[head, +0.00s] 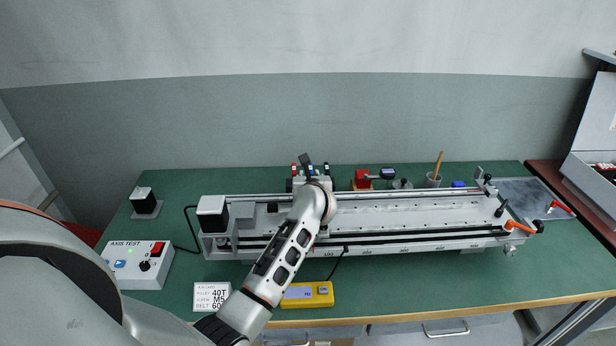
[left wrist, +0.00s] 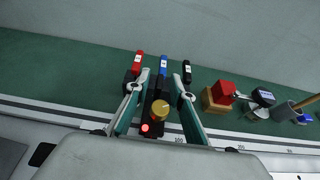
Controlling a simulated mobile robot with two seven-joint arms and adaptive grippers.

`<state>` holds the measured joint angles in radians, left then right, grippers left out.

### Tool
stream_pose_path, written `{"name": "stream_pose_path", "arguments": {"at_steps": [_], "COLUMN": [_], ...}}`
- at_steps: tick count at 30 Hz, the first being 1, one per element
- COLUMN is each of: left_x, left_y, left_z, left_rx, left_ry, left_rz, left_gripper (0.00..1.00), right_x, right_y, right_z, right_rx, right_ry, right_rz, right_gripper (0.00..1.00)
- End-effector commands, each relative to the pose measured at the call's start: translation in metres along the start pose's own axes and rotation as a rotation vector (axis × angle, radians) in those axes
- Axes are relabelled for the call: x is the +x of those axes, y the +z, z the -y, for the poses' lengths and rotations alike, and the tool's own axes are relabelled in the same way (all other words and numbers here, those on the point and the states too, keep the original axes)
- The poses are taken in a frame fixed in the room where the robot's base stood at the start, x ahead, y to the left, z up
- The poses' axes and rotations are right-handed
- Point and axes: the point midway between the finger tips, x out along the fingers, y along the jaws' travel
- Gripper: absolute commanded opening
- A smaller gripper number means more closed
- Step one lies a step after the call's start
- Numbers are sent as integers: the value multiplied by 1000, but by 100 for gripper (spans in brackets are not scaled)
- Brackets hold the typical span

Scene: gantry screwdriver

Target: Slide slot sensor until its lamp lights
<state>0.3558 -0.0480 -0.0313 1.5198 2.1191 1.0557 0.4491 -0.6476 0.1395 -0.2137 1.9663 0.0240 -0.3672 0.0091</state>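My left gripper (left wrist: 161,80) shows in the left wrist view with its two teal-padded fingers apart. A black slot sensor (left wrist: 153,97) with a round brass knob (left wrist: 160,110) lies between the fingers, over the rail. A gap shows between the knob and the right finger; contact on the left side cannot be told. A red lamp (left wrist: 145,127) glows on the sensor's near end. In the head view my left arm reaches over the gantry (head: 400,215) and hides the sensor. My right gripper is in neither view.
Red (left wrist: 138,62), blue (left wrist: 163,66) and black (left wrist: 187,72) handles stand just behind the sensor. An axis test box (head: 138,265) and a yellow meter (head: 307,294) sit in front.

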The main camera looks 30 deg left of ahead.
Motion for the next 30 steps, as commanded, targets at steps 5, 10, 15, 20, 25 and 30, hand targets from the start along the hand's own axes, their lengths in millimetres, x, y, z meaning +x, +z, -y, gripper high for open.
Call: {"name": "stream_pose_path", "arguments": {"at_steps": [5,10,15,20,25,30], "left_x": [0,-4,-24,-57,-90,-111], "left_y": [0,1,0,0,0,0], "left_z": [-1,-1,-1,0,0,0], "left_rx": [0,0,-2,-3,-2,-1], "left_ry": [2,2,0,0,-1,0], "left_rz": [1,2,2,1,0,1], "left_gripper": [22,22,22,22,22,22], "right_x": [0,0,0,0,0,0], "right_y": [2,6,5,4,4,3], "right_z": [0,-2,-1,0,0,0], "right_rx": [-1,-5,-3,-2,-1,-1], "right_ry": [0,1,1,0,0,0], "right_rz": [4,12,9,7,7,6], "right_gripper": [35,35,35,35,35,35]}}
